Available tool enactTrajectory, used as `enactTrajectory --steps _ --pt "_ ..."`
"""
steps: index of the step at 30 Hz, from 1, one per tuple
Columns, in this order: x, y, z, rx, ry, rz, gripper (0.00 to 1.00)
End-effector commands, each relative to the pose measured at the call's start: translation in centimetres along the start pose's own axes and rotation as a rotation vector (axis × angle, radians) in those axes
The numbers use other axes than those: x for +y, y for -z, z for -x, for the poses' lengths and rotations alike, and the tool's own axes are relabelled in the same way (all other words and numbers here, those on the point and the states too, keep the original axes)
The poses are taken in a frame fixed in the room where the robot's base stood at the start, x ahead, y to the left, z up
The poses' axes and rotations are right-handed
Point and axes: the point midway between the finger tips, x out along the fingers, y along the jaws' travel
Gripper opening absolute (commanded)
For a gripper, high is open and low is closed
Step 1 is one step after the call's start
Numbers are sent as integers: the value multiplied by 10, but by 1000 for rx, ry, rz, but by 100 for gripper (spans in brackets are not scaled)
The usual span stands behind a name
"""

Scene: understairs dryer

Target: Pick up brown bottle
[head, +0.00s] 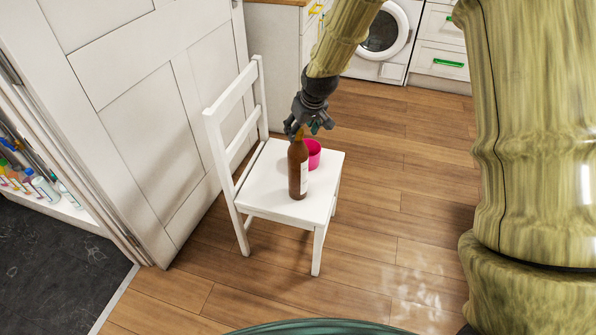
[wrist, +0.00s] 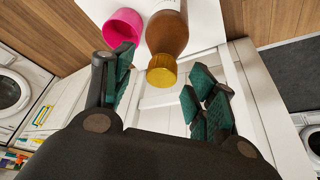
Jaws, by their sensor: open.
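The brown bottle (head: 298,172) stands upright on the seat of a white chair (head: 268,200). In the wrist view the bottle (wrist: 167,32) shows its gold cap (wrist: 162,72) pointing towards my gripper, with a pale label edge at the top. My gripper (head: 311,130) is at the bottle's top in the head view. In the wrist view my gripper (wrist: 158,88) is open, with its green-padded fingers on either side of the cap and a gap on both sides. Nothing is held. A pink cup (wrist: 123,28) stands close beside the bottle; it also shows in the head view (head: 314,154).
The chair's backrest (head: 236,120) rises left of the bottle. A white panelled door (head: 150,110) stands behind it at left. A washing machine (head: 385,38) and drawers (head: 440,55) are at the back. Wooden floor (head: 400,190) is clear to the right.

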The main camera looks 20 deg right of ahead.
Motion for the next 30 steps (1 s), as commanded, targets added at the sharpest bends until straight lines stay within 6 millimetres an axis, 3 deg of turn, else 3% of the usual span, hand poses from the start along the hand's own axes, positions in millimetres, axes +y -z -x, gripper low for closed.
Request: enactTrajectory --steps 9,17,27,30 --pt "-3 0 -37 -1 0 0 57" --pt "-3 0 -40 0 0 0 57" --pt "-3 0 -40 0 0 0 0" --pt "-3 0 -40 0 0 0 0"
